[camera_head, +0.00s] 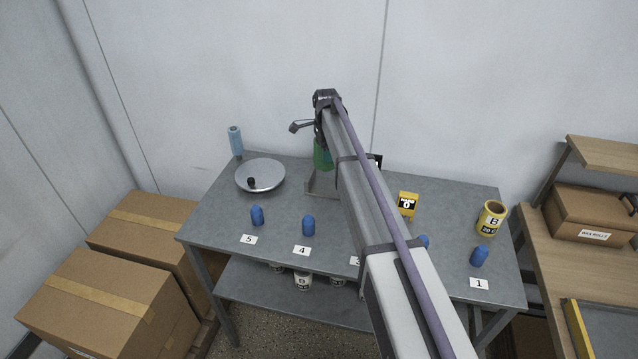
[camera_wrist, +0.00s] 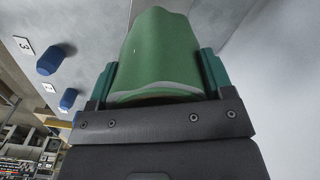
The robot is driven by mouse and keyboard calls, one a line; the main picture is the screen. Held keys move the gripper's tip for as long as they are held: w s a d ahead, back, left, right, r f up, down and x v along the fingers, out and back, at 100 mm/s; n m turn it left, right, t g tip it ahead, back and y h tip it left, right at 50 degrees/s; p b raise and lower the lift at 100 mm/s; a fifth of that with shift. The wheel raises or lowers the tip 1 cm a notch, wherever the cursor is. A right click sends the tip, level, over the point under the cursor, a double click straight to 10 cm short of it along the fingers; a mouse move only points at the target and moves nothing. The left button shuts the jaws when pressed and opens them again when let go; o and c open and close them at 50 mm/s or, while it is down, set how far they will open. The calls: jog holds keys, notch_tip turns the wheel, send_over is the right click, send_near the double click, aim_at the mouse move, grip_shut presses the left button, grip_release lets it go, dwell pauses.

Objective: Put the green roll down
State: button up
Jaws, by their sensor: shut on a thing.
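The green roll (camera_wrist: 160,55) fills the middle of the wrist view, between the two teal fingers of my gripper (camera_wrist: 158,80). My gripper is shut on it. In the head view the green roll (camera_head: 322,155) shows only in part, left of my arm, over the back middle of the grey table (camera_head: 220,215). A grey metal tray or stand (camera_head: 318,188) lies just below it. My arm hides much of the roll and the stand, so I cannot tell whether the roll touches the stand.
A round silver plate (camera_head: 262,172) with a small black knob and a light blue bottle (camera_head: 235,142) stand at the back left. Blue pegs (camera_head: 308,226) stand behind number labels along the front.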

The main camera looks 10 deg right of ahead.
notch_tip(320, 180, down, 10)
jog(key=b, duration=0.8)
jog(key=shift+w+a+b, duration=0.1)
jog(key=shift+a+b, duration=0.05)
jog(key=shift+b, duration=0.15)
jog(key=shift+r+p, duration=0.3)
jog(key=shift+c, duration=0.4)
jog(key=shift+f, duration=0.2)
jog(key=o, duration=0.8)
jog(key=shift+r, duration=0.1)
notch_tip(320, 180, up, 12)
jog(key=r+p, duration=0.1)
jog(key=p, duration=1.1)
jog(key=s+n, duration=1.7)
jog(key=s, duration=2.5)
notch_tip(320, 180, down, 6)
jog(key=b, duration=0.5)
jog(key=shift+w, duration=0.35)
